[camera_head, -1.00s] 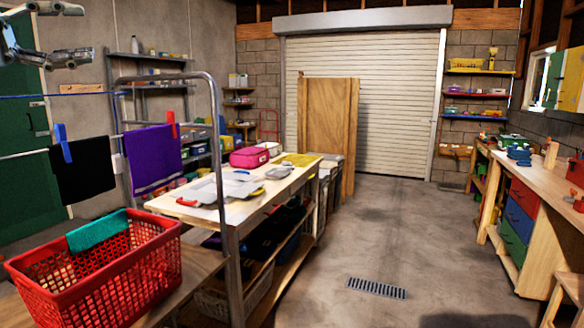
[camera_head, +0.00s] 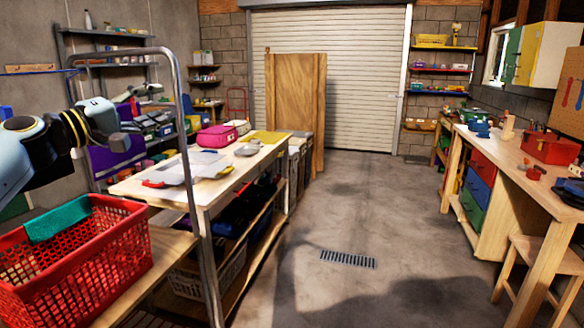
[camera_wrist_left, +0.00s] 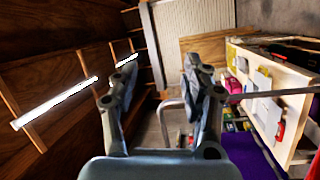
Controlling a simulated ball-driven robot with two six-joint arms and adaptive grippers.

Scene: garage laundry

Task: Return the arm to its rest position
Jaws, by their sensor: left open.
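My left arm comes in from the left in the head view, raised above the red basket. Its gripper (camera_head: 142,115) is in front of the purple cloth (camera_head: 112,157) and the wall shelf. In the left wrist view the two grey fingers of this gripper (camera_wrist_left: 157,72) stand apart with nothing between them. The purple cloth also shows low in the wrist view (camera_wrist_left: 250,155). My right gripper is in neither view.
A red basket (camera_head: 75,268) with a teal cloth (camera_head: 57,218) on its rim stands at lower left. A metal rail (camera_head: 192,170) rises beside the wooden worktable (camera_head: 225,187). A workbench (camera_head: 527,190) stands at right. The middle floor is clear.

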